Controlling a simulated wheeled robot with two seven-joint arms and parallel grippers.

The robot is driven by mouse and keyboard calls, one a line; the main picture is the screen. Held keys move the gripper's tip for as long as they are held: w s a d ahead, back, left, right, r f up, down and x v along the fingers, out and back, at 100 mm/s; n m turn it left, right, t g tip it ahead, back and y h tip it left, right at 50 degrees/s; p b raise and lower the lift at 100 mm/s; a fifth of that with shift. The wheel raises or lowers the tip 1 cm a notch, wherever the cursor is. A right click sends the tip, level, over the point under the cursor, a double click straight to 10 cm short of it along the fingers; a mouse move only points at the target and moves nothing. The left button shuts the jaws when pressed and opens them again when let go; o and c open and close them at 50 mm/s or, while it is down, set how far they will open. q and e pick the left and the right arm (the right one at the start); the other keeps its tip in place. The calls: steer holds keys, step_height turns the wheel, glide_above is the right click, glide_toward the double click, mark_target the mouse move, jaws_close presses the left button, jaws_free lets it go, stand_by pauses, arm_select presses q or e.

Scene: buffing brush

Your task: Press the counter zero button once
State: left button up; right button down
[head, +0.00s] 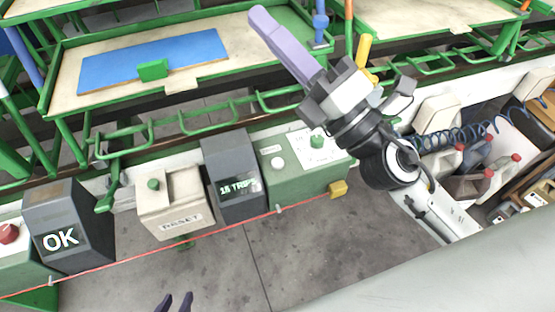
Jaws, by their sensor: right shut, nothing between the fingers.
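A dark grey counter box (228,165) has a lit display that seems to read "15 TRIP". A cream box (160,218) marked "RESET" stands to its left with a green button (153,184) on top. To its right, a green box (300,181) carries a white round button (278,163) and a green button (317,142) on a white plate. Their small labels are unreadable, so I cannot tell which is counter zero. My right gripper (258,14) is shut and empty, its lilac fingers above the green-framed tray.
A dark "OK" box (68,228) and a red button (8,233) stand at the left. A red cord (120,258) runs along the box fronts. Behind is a green-framed tray (215,93) with a blue mat (200,60). Coiled blue hose and bottles are at the right.

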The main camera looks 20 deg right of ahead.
steer(key=s+a+n+g+y, duration=0.3)
steer(key=a+n+g+y, duration=0.3)
steer(key=n, duration=0.4)
step_height(320, 180, down, 10)
steer(key=a+r+n+g+h, duration=0.1)
steer(key=a+n+g+h, duration=0.2)
steer(key=n+g, duration=0.6)
steer(key=w+d+f+n+h, duration=0.2)
steer(key=d+f+n+h, duration=0.1)
steer(key=d+f+h, duration=0.1)
steer(key=w+d+f+n+t+h, duration=0.1)
steer(key=w+d+f+n+h, duration=0.1)
steer(key=d+f, duration=0.4)
steer(key=d+n+h, duration=0.1)
steer(key=d+h, duration=0.1)
steer(key=shift+f+h, duration=0.25)
steer(key=shift+h, duration=0.05)
steer(key=shift+w+f, duration=0.1)
steer(key=shift+f, duration=0.05)
